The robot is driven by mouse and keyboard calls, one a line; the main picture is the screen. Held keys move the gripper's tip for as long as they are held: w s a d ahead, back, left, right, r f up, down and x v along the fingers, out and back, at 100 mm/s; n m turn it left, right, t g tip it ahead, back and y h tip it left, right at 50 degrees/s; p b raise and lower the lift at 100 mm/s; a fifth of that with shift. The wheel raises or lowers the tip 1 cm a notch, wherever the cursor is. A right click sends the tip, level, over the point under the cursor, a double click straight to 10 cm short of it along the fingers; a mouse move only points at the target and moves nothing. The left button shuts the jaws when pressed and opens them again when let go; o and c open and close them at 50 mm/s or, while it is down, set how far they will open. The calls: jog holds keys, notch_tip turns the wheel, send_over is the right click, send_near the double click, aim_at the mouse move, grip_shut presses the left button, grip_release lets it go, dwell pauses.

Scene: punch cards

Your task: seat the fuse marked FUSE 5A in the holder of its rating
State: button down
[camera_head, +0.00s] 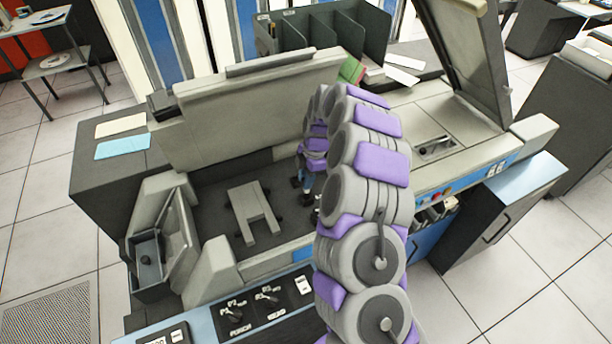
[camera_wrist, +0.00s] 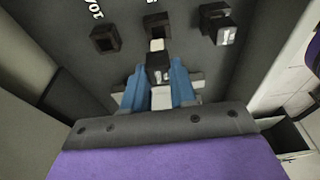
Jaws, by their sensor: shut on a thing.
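In the wrist view, my gripper (camera_wrist: 160,88) has its blue fingers shut on a small fuse (camera_wrist: 159,67), dark in the middle with pale ends. Its marking cannot be read. The fuse's far end points at the middle dark holder (camera_wrist: 157,20), close to it; I cannot tell whether they touch. The left holder (camera_wrist: 104,39) shows an open dark socket, with an upside-down label like 10A above it. The right holder (camera_wrist: 213,18) has a pale-and-dark piece at its front. In the head view my gripper (camera_head: 306,182) is low in the machine's recess, partly hidden by my arm.
The machine's open recess holds a grey H-shaped part (camera_head: 253,212) with small dark pieces around it. A raised grey cover (camera_head: 250,105) stands behind. A control panel with knobs (camera_head: 250,305) is in front. An open dark box (camera_head: 150,262) sits at the left.

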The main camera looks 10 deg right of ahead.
aim_at(306, 192)
jog(key=shift+d+b+x, duration=0.25)
jog(key=shift+b+x, duration=0.2)
jog(key=shift+x, duration=0.75)
jog(key=shift+d+b+x, duration=0.25)
jog(key=shift+b+x, duration=0.15)
jog(key=shift+x, duration=0.8)
jog(key=shift+w+f, duration=0.1)
jog(key=c, duration=0.8)
grip_release()
jog(key=p+v, duration=0.3)
jog(key=v, duration=1.4)
jog(key=shift+w, duration=0.15)
